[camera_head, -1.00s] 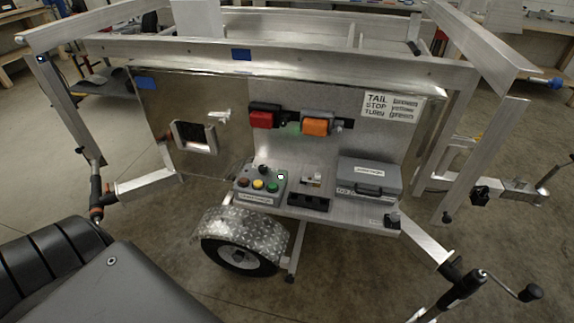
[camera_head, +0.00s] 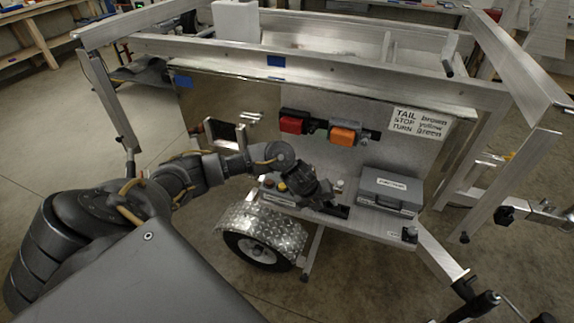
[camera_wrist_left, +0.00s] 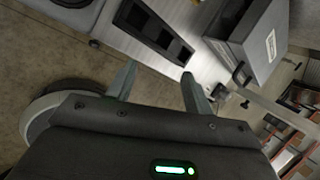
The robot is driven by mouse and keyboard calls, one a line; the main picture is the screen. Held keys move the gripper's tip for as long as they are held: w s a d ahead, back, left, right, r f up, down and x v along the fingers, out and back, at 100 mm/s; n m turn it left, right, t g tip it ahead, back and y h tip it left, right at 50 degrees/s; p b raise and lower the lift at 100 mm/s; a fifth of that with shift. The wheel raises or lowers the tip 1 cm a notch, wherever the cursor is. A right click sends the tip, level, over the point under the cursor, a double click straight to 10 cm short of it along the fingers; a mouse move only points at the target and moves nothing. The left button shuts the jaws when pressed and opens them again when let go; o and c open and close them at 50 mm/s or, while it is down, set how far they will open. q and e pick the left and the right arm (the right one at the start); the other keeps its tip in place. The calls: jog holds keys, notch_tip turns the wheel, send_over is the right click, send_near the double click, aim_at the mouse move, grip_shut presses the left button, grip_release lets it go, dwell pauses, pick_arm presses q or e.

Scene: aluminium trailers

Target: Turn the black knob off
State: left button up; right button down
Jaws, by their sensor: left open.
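In the head view a black knob (camera_head: 409,233) stands on the front right corner of the trailer's shelf, right of my left gripper. A dark knob-like shape (camera_wrist_left: 240,73) shows right of the fingers in the left wrist view; I cannot tell for sure that it is the same one. The control box with coloured buttons (camera_head: 281,187) is mostly hidden behind my left arm. My left gripper (camera_head: 332,206) is over the shelf near the black slotted tray. In the left wrist view its fingers (camera_wrist_left: 159,69) are apart with nothing between them. My right gripper is out of view.
The black slotted tray (camera_wrist_left: 153,28) lies ahead of the fingers. A grey case (camera_head: 392,188) stands right of it on the shelf. Red (camera_head: 294,121) and orange (camera_head: 345,134) lamps sit on the panel above. The wheel fender (camera_head: 262,224) is below the shelf.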

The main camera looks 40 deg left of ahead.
pick_arm(q)
jog(key=a+r+m+y, duration=0.45)
jog(key=a+r, duration=0.75)
jog(key=a, duration=0.4)
jog(key=shift+m+g+h, duration=0.25)
jog(key=shift+g+h, duration=0.1)
jog(key=shift+g, duration=0.15)
jog(key=b+x, duration=0.1)
jog(key=x, duration=0.2)
jog(key=b+x, duration=0.1)
jog(key=x, duration=0.2)
jog(key=b+x, duration=0.2)
jog(key=x, duration=0.1)
jog(key=shift+s+f, duration=0.25)
jog(key=shift+f, duration=0.25)
jog(key=shift+w+a+f, duration=0.1)
jog(key=shift+w+f, duration=0.1)
jog(key=shift+f, duration=0.25)
